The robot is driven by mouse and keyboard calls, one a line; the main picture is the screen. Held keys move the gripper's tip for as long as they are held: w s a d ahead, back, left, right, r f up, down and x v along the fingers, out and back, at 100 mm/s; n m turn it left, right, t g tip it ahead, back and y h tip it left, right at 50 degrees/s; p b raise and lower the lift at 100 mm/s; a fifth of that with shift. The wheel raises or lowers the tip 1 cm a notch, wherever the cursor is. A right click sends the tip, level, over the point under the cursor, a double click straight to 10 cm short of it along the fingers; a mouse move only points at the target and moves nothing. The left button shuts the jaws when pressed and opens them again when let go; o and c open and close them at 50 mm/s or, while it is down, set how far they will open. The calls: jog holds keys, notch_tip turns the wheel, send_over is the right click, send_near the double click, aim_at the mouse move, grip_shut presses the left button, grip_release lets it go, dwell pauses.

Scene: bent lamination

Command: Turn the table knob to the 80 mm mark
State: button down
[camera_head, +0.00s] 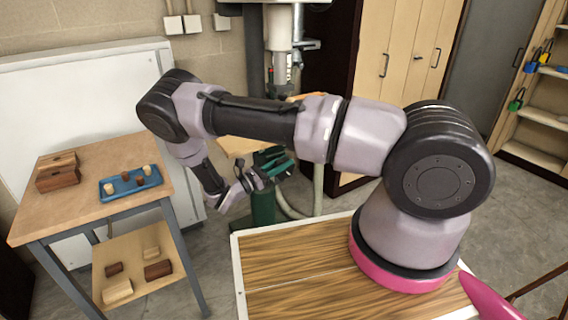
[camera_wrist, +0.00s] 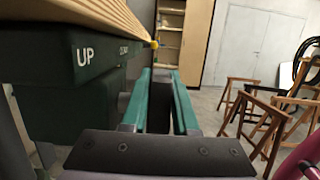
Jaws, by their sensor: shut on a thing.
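My gripper (camera_head: 275,166) is at the green machine, beside its table, in the head view. In the wrist view its two green fingers (camera_wrist: 158,95) are a little apart, shut on a dark thing (camera_wrist: 158,118) between them. It seems to be the table knob, but its shape is mostly hidden by the fingers. The machine's wooden table (camera_head: 245,149) shows behind my arm; its slatted edge (camera_wrist: 95,15) is at the upper left in the wrist view. Below it is a dark green housing (camera_wrist: 55,65) lettered "UP". The 80 mm mark cannot be made out.
A side table (camera_head: 95,210) on the left holds a blue tray (camera_head: 135,184) with small pieces and wooden blocks (camera_head: 57,172). A wooden bench top (camera_head: 300,265) is in front. Wooden trestles (camera_wrist: 265,120) stand at the right in the wrist view. Tall cupboards (camera_head: 405,50) stand behind.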

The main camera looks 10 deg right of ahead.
jog(key=shift+s+a+f+t+h, duration=0.1)
jog(key=shift+a+t+h, duration=0.15)
jog(key=shift+h, duration=0.55)
jog(key=shift+s+a+f+t+h, duration=0.15)
jog(key=shift+t+h, duration=0.15)
jog(key=shift+h, duration=0.5)
jog(key=shift+a+f+t+h, duration=0.15)
jog(key=shift+t+h, duration=0.1)
jog(key=shift+h, duration=0.55)
jog(key=c, duration=0.7)
grip_release()
jog(key=shift+r, duration=0.1)
